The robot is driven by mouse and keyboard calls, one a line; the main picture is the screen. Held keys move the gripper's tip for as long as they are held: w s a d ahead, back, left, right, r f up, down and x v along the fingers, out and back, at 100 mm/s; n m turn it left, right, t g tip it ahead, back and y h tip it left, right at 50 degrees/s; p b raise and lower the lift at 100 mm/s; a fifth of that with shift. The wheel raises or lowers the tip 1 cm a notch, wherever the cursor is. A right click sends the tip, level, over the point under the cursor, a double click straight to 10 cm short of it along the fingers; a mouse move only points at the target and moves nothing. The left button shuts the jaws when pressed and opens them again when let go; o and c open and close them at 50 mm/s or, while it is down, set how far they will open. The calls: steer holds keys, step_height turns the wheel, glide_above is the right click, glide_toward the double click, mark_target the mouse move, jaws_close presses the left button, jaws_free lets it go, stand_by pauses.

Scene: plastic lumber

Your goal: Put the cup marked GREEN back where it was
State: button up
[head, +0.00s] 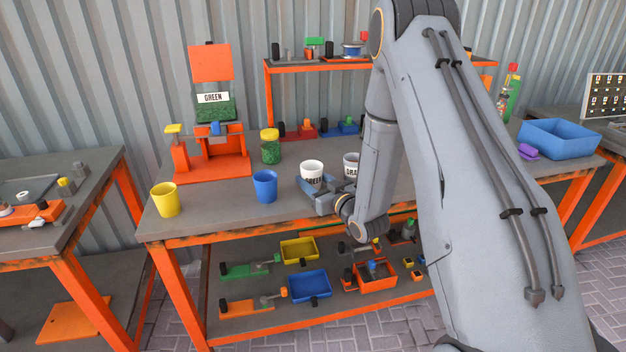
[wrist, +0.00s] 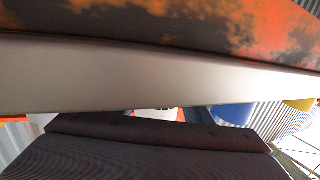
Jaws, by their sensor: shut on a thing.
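The white cup marked GREEN (head: 312,170) is upright near the front of the middle workbench. My gripper (head: 318,192) is shut on this cup from the front, and its fingers hide the cup's lower part. I cannot tell whether its base touches the bench top. A second white cup (head: 350,162) with partly hidden dark lettering stands just right of it, partly behind my arm. In the wrist view, large dark and pale surfaces fill most of the picture, so the grip cannot be made out there.
A blue cup (head: 265,186) and a yellow cup (head: 165,199) stand to the left on the workbench (head: 222,208). A green-filled jar with a yellow lid (head: 270,147) stands behind. An orange stand (head: 212,165) holds a GREEN sign (head: 213,97). A blue bin (head: 562,140) is far right.

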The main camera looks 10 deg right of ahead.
steer(key=o, duration=1.1)
steer(key=shift+f, duration=0.1)
steer(key=shift+r, duration=0.2)
steer(key=b+v, duration=0.1)
steer(key=v, duration=1.1)
steer(key=shift+b, duration=0.35)
